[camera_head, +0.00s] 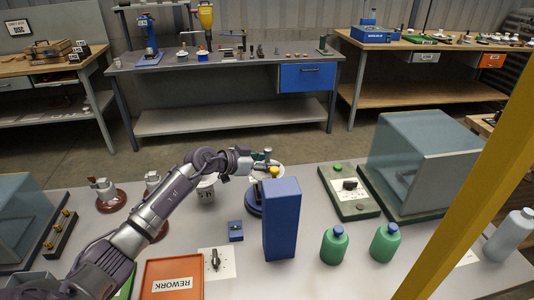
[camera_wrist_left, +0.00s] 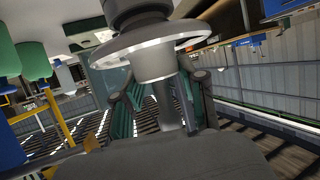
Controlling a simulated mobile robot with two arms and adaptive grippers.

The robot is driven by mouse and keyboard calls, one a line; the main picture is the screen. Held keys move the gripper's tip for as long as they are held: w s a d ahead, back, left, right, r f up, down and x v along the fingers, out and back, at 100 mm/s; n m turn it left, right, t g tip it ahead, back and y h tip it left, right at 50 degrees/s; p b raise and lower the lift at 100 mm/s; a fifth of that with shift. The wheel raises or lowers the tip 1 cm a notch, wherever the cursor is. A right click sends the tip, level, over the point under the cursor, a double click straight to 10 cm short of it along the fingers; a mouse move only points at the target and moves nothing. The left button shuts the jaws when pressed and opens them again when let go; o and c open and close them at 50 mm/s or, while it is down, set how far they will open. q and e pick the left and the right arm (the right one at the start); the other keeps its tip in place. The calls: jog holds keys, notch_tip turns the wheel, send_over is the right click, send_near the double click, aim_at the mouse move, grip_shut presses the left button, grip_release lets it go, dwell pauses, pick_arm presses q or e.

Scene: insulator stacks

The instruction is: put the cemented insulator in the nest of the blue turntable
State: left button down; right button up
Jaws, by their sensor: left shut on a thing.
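My left gripper (camera_head: 250,162) reaches in from the left, over the far middle of the bench. It is shut on an insulator with a pale disc (camera_head: 263,172); in the left wrist view its grey metal cap (camera_wrist_left: 153,62) and round rim sit between the fingers. The blue turntable (camera_head: 253,203) is just below the held insulator, partly hidden behind a tall blue box (camera_head: 282,215). Its nest is hidden, and I cannot tell whether the insulator touches it. My right gripper is not in view.
An orange REWORK tray (camera_head: 172,280) lies in front. Two green bottles (camera_head: 334,246) (camera_head: 385,243), a control box (camera_head: 348,190) and a glass-sided cabinet (camera_head: 415,165) stand at right. A yellow post (camera_head: 475,175) crosses the right.

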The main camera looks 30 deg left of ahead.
pick_arm(q)
jog(key=shift+w, duration=0.1)
dwell(0.3)
jog(key=c, duration=1)
grip_release()
jog(key=shift+f, duration=0.35)
jog(key=o, duration=0.3)
jog(key=shift+s+r, duration=0.1)
jog(key=shift+s, duration=0.1)
jog(key=shift+o, duration=0.2)
